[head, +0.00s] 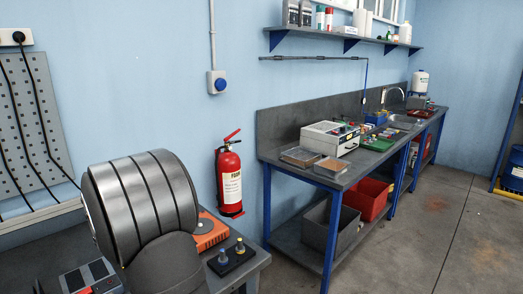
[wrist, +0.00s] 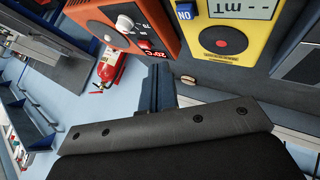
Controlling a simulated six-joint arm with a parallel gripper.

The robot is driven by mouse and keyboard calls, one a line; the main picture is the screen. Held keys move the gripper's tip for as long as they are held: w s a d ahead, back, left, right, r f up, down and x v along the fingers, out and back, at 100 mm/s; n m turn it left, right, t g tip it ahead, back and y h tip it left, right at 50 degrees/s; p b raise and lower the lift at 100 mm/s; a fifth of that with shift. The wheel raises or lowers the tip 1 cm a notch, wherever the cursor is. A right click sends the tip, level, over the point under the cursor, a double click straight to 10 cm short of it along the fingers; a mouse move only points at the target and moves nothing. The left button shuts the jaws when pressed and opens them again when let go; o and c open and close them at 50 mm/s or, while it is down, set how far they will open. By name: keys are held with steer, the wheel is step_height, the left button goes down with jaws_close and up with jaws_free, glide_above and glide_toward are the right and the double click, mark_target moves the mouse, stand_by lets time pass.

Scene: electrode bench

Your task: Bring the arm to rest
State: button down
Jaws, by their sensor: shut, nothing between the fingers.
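My gripper (wrist: 157,72) shows in the wrist view as narrow dark fingers, closed together with nothing between them. An orange instrument (wrist: 110,14) with a white knob and a "20°C" mark is beyond the fingers, to the upper left. A yellow meter (wrist: 258,42) marked "mT" is to the upper right. The fingers appear apart from both, though the exact gap is hard to tell. In the head view a large rounded metal and dark grey part, apparently my own arm, fills the lower left; my gripper is not seen there.
In the head view an orange device (head: 211,234) and a black stand (head: 232,260) with small posts are on the near bench. A fire extinguisher (head: 230,180) hangs on the wall. A long bench (head: 290,178) with several instruments stands right; the floor (head: 425,230) there is clear.

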steer(key=shift+r, duration=0.5)
steer(key=shift+f, duration=0.1)
steer(key=shift+f, duration=3.55)
steer(key=shift+r, duration=4.85)
steer(key=d+r+m+g+y, duration=0.1)
steer(key=d+m+g, duration=0.5)
steer(key=m, duration=0.6)
steer(key=shift+s+d+r+g+y, duration=0.3)
steer(key=shift+d+r+y, duration=0.1)
steer(key=shift+d+r, duration=0.15)
steer(key=shift+f, duration=0.1)
